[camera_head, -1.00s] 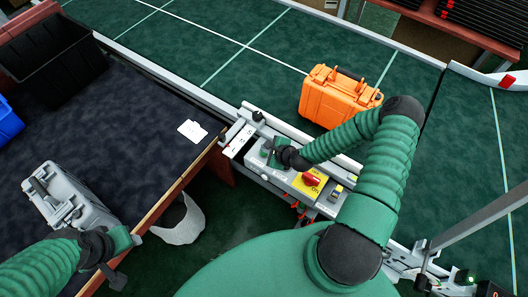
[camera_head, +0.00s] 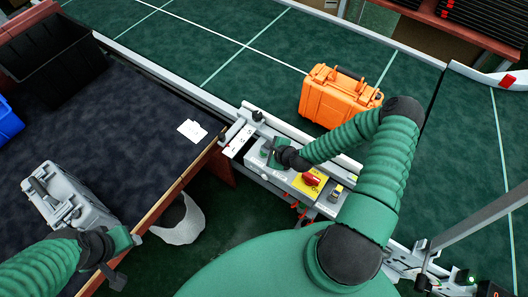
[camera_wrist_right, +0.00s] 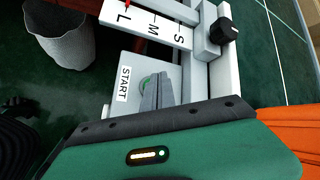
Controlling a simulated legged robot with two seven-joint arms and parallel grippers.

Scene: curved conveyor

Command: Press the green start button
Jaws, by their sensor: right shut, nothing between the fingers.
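The control box (camera_head: 325,208) stands at the conveyor's near edge. Its START label (camera_wrist_right: 123,84) shows in the right wrist view, and beside it the green start button (camera_wrist_right: 144,82) is partly hidden behind my fingers. My right gripper (camera_wrist_right: 160,90) is shut and empty, with its fingertips over the button; I cannot tell whether they touch it. In the head view my right gripper (camera_head: 268,148) is at the box's left part and covers the button. My left gripper (camera_head: 118,278) is at the lower left, near a grey case, and its jaws are unclear.
A red knob on a yellow plate (camera_head: 309,181) is on the same box, right of my right gripper. An orange case (camera_head: 338,98) stands on the green conveyor. A grey case (camera_head: 68,200) and black bin (camera_head: 50,60) are on the left table. A dark knob (camera_wrist_right: 223,31) is near the S-M-L scale.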

